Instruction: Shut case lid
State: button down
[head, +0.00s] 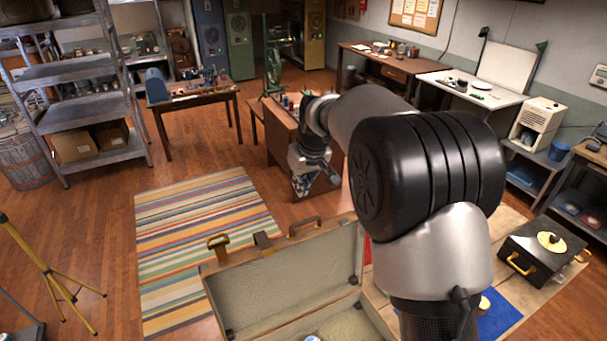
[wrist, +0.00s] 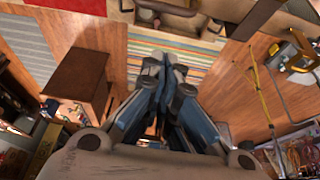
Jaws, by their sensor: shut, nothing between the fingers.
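The case is open in the head view, cut off by the bottom edge. Its lid (head: 285,275) stands raised, with its pale lining facing me and brown and yellow fittings along its top edge. The case's base (head: 340,322) lies below the lid, partly hidden by my arm. A small blue and white thing shows in it at the frame's bottom. My gripper (head: 302,186) is beyond the lid, apart from it, in front of a brown cabinet. In the wrist view my gripper's fingers (wrist: 166,62) are together and empty, pointing toward the striped rug.
The striped rug (head: 205,245) lies left of the case. A yellow tripod (head: 58,270) stands at far left. A black box with a yellow disc (head: 550,241) sits at right. The brown cabinet (head: 283,140) is close behind my gripper. Open wooden floor lies around the rug.

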notch_tip(320, 180, down, 10)
jog(key=w+p, duration=0.1)
jog(key=p, duration=0.2)
jog(key=shift+w+a+f, duration=0.15)
jog(key=shift+w, duration=0.1)
dwell(0.3)
jog(key=shift+s+b, duration=0.15)
jog(key=shift+b, duration=0.4)
